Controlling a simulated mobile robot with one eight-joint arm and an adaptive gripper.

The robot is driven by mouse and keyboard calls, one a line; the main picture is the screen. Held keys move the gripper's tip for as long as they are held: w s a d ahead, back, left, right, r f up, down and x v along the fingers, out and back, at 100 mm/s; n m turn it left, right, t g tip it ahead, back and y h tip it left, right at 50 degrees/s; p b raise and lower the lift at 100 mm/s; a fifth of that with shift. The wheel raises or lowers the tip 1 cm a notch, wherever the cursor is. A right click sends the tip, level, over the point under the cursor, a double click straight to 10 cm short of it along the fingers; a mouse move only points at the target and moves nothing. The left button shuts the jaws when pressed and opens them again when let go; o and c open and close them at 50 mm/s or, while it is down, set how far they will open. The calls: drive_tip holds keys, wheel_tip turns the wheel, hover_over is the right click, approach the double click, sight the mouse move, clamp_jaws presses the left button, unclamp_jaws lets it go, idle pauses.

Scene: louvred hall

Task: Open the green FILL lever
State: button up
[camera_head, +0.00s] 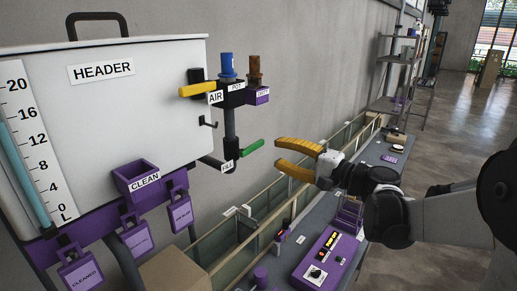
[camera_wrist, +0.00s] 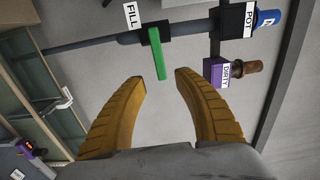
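In the wrist view the lever (camera_wrist: 158,55) hangs from the black valve body beside the FILL label (camera_wrist: 130,16). My gripper (camera_head: 277,154) has yellow fingers, spread apart and empty, just right of the lever tip. In the wrist view the gripper (camera_wrist: 162,76) shows its fingertips on either side of the lever's lower end, with the lever between them in the picture. I see no contact with it.
The white header tank (camera_head: 110,95) stands at left. A yellow AIR lever (camera_head: 198,90), a blue POT cap (camera_head: 227,65) and a purple DIRTY box (camera_head: 257,96) sit above the FILL valve. A bench with a purple control panel (camera_head: 325,258) lies below my arm.

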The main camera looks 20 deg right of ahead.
sight(259, 146)
drive_tip(key=shift+x, duration=4.05)
drive_tip(key=shift+s, duration=0.15)
drive_tip(key=shift+c, duration=0.4)
drive_tip(key=shift+r, duration=0.1)
clamp_jaws()
